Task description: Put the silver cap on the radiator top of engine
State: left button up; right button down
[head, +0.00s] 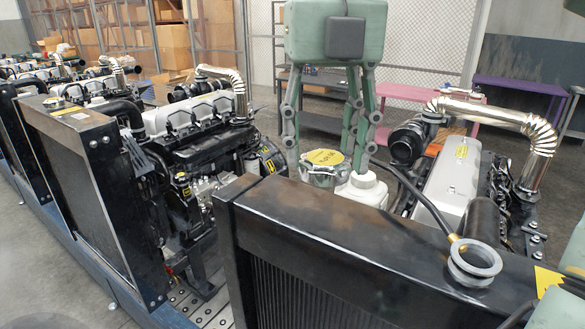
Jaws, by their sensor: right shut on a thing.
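The silver cap (318,178), with a yellow label on its top, is between the fingers of my right gripper (326,160). The gripper reaches down from the top middle of the head view and is shut on the cap. The cap is held roughly level, beyond the near radiator's top edge. The near black radiator (370,240) has an open metal filler neck (475,264) on its top, to the right of and nearer than the cap. My left gripper is not in view.
A white plastic container (360,190) stands just right of the cap. The near engine (452,185) with a shiny exhaust pipe (540,150) is at the right. A thin black hose (425,205) runs to the filler neck. More engines (195,135) stand at the left.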

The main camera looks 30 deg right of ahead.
jog(key=w, duration=0.1)
jog(key=w+a+f+p, duration=0.1)
jog(key=w+f, duration=0.1)
jog(key=w, duration=0.1)
jog(key=shift+a+f, duration=0.15)
jog(key=shift+a, duration=0.1)
jog(key=shift+f, duration=0.2)
notch_tip(320, 180, down, 3)
jog(key=shift+s+p, duration=0.15)
jog(key=shift+p, duration=0.9)
jog(key=shift+f, duration=0.6)
jog(key=c, duration=1)
grip_release()
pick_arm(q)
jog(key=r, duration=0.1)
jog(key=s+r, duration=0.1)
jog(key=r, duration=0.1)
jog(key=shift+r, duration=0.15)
pick_arm(e)
jog(key=shift+o, duration=0.9)
